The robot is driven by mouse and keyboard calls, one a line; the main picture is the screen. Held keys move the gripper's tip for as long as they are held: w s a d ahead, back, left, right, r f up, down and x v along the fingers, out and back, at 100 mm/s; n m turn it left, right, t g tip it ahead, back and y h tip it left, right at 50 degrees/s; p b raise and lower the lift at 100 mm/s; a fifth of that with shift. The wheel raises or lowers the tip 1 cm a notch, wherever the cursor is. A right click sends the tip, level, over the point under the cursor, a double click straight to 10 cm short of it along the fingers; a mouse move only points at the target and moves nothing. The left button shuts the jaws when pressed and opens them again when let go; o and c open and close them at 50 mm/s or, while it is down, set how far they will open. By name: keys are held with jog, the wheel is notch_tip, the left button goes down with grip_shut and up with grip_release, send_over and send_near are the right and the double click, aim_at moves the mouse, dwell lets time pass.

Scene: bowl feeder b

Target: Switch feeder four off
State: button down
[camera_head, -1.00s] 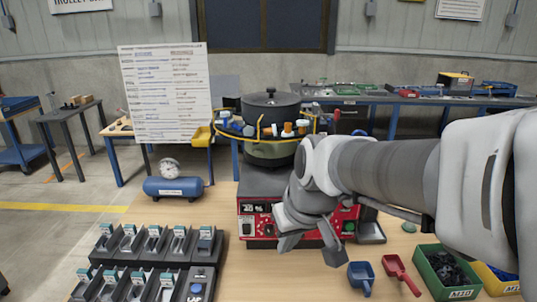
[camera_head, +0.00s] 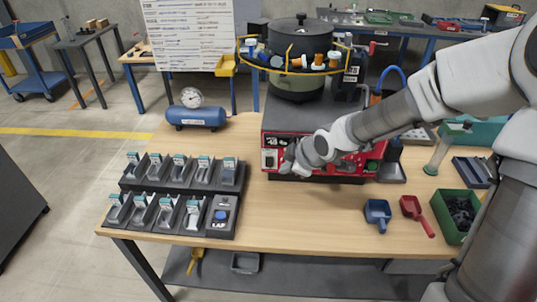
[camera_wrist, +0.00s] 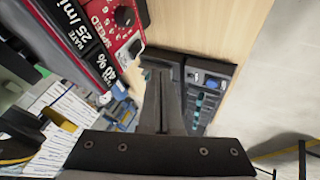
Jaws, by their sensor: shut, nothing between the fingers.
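The bowl feeder has a red front panel (camera_head: 328,166) on a grey base, with a dark lidded bowl (camera_head: 300,38) on top. My gripper (camera_head: 287,168) is shut and empty, just in front of the panel's left part, close to the switch. I cannot tell whether it touches. No feeder number is readable.
Two rows of small black bins (camera_head: 180,190) stand on the table at left, with a blue button (camera_head: 221,215) at their corner. A blue tank with a gauge (camera_head: 196,116) lies behind. Blue and red scoops (camera_head: 377,211) and a green bin (camera_head: 452,212) are at right. The table front centre is clear.

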jog(key=shift+w+a, duration=0.2)
jog(key=shift+a, duration=0.05)
jog(key=b, duration=0.4)
send_near(269, 162)
jog(key=shift+s+a+x, duration=0.25)
jog(key=shift+s+x, duration=0.2)
jog(key=shift+x, duration=2.75)
jog(key=shift+f, duration=0.2)
jog(key=shift+r, duration=0.1)
